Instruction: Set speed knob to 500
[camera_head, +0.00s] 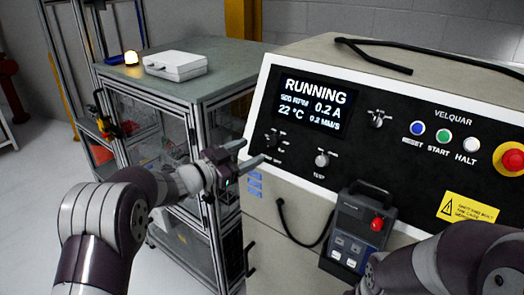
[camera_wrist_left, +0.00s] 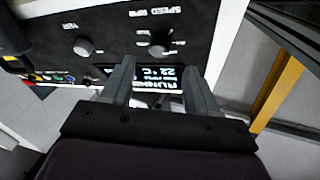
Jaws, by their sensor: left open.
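The speed knob (camera_head: 272,138) is a small dark knob on the black panel of the machine, below the left side of the display. In the left wrist view the picture is turned over, and the speed knob (camera_wrist_left: 143,46) shows just beyond the fingertips, near the SPEED RPM label. My left gripper (camera_head: 250,152) is open and empty, just left of the speed knob, its fingers pointing at the panel; it also shows in the wrist view (camera_wrist_left: 158,66). The display (camera_head: 310,102) reads RUNNING, 0.2 A and 22 °C; its RPM figure is too small to read surely.
The TEST knob (camera_head: 322,160) is right of the speed knob, with another knob (camera_head: 376,120) above it. A pendant (camera_head: 358,225) hangs below. A red emergency stop (camera_head: 512,159) is far right.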

